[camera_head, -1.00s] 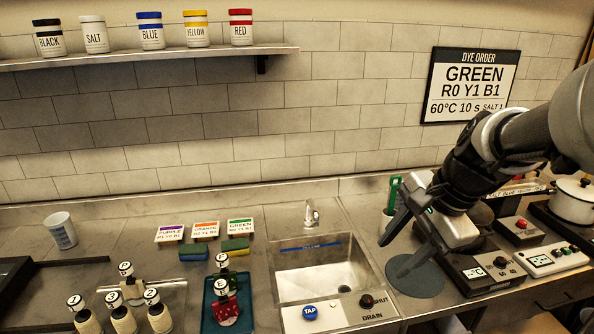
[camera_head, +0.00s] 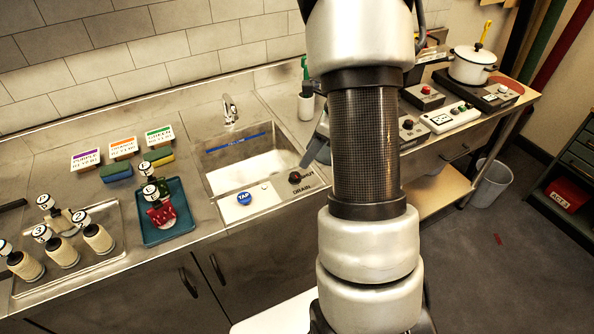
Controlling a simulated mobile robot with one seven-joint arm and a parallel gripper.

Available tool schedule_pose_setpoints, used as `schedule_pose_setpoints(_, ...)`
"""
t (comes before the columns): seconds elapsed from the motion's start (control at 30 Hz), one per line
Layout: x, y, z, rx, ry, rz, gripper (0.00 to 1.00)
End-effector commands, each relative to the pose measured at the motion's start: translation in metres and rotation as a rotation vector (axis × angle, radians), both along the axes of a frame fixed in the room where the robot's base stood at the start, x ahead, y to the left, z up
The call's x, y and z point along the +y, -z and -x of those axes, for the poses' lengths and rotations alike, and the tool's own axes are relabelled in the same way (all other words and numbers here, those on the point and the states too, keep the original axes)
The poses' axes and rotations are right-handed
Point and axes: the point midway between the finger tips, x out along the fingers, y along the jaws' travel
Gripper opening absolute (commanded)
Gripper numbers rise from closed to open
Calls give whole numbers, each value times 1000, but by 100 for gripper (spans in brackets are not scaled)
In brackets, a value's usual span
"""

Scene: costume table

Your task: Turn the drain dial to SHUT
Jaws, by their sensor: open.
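The drain dial (camera_head: 295,177) is a small dark knob with a reddish tint on the sink's front ledge, above the DRAIN label and beside the SHUT label. Its pointer is too small to read. My gripper (camera_head: 312,150) is mostly hidden behind my own arm. A grey finger shows just above and right of the dial, apart from it as far as I can tell. The gripper is open, and I see nothing held in it. The steel sink (camera_head: 240,172) lies behind the dial, with a blue line on its back wall.
A blue TAP knob (camera_head: 243,197) sits left of the dial. The faucet (camera_head: 231,110) stands behind the sink. A teal tray (camera_head: 172,222) with a red stamp-like item is further left. A white pot (camera_head: 473,66) and control boxes stand right. My arm blocks the middle.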

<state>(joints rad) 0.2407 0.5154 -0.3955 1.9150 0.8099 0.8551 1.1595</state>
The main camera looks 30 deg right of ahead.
Motion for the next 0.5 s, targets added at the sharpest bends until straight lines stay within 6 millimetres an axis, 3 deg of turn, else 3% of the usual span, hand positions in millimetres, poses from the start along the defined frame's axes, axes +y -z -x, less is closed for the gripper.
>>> schedule_pose_setpoints(0.2, 14, 46, -12, 4, -2, -1, 42)
schedule_pose_setpoints(0.5, 24, 79, -22, 0, -2, 0, 42)
